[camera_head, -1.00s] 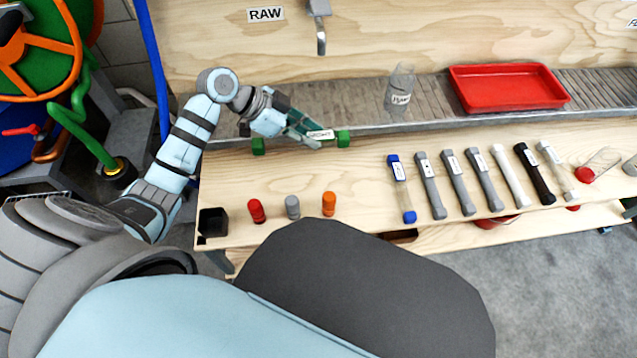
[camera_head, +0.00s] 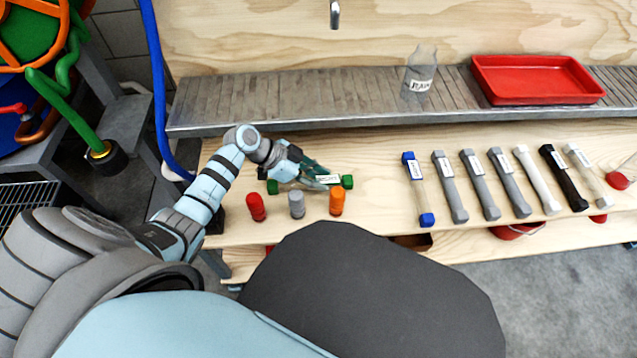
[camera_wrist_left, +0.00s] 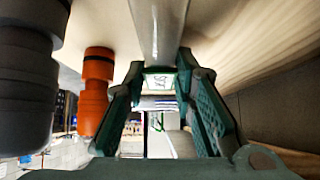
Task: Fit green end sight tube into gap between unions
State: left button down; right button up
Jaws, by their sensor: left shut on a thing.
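The green end sight tube is a clear tube with a green cap (camera_head: 347,182) at each end and a white label (camera_head: 328,179). My left gripper (camera_head: 313,178) is shut around its middle, and the tube lies roughly sideways just behind the coloured fittings. In the left wrist view the clear barrel (camera_wrist_left: 160,28) runs up between the fingers of the left gripper (camera_wrist_left: 160,92). A green pipe (camera_head: 62,110) at the left ends in a dark collar (camera_head: 103,156). I cannot make out the gap between unions. My right gripper is out of view.
Red (camera_head: 256,207), grey (camera_head: 297,205) and orange (camera_head: 337,204) fittings stand near the table's front. Several other tubes (camera_head: 490,185) lie in a row at the right. A conveyor (camera_head: 300,103) holds a bottle (camera_head: 418,75) and a red tray (camera_head: 537,97).

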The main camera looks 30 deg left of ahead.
pick_arm(q)
jog(key=shift+f, duration=0.15)
jog(key=shift+f, duration=0.2)
jog(key=c, duration=1.3)
grip_release()
jog(key=shift+r, duration=0.15)
